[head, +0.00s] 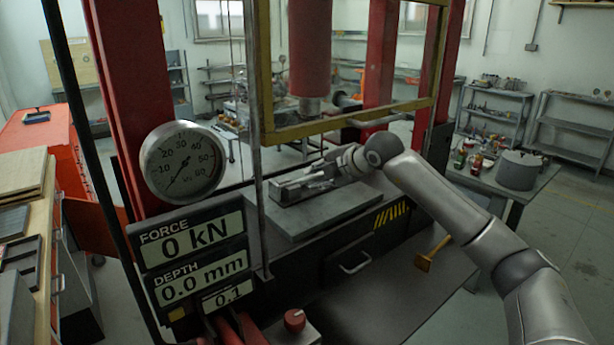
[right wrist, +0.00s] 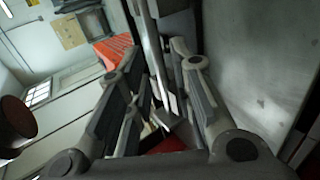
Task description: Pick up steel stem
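A grey metal piece (head: 300,187) lies along the flat steel plate (head: 325,213) of the press. I cannot clearly tell the steel stem from its support in the head view. In the right wrist view, a long narrow light-grey bar (right wrist: 155,50), probably the stem, reaches from the top edge down between my fingers. My right gripper (head: 328,166) is low over the plate at the right end of the metal piece. In the right wrist view its fingers (right wrist: 158,88) are spread on either side of the bar, with gaps visible. My left gripper is out of view.
The red press ram (head: 309,45) hangs above the plate. A yellow guard frame (head: 350,122) crosses over the work area. A dial gauge (head: 184,162) and force display (head: 190,238) stand at the left. A pot (head: 518,170) stands on the right-hand table.

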